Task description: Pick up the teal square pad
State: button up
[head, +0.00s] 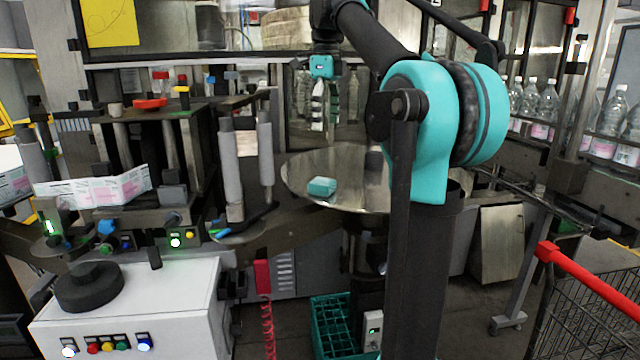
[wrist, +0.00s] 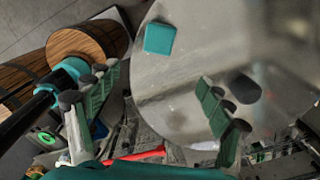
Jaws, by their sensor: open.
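The teal square pad (head: 321,187) lies flat on the round metal table (head: 300,170), near its left front part in the head view. In the wrist view the pad (wrist: 159,38) shows whole, near the top middle, on the shiny round plate (wrist: 180,95). My gripper (head: 318,122) hangs above the table, pointing down, apart from the pad. In the wrist view my gripper (wrist: 156,82) has its green fingers spread wide with nothing between them. The pad lies beyond the fingertips in that view.
Plastic bottles (head: 545,105) stand along the right side. The labelling machine with its grey rollers (head: 231,165) stands left of the round table. A green crate (head: 335,325) is on the floor below. A wire cart with a red handle (head: 590,285) is at the front right.

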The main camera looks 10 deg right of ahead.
send_over(324, 181)
jog(key=f, duration=1.1)
jog(key=shift+s+d+f, duration=0.1)
jog(key=shift+d+f, duration=0.1)
jog(key=shift+f, duration=0.2)
jog(key=shift+a+f, duration=0.15)
jog(key=shift+f, duration=1.25)
jog(key=shift+a+f, duration=0.1)
jog(key=shift+f, duration=1.25)
jog(key=c, duration=1.1)
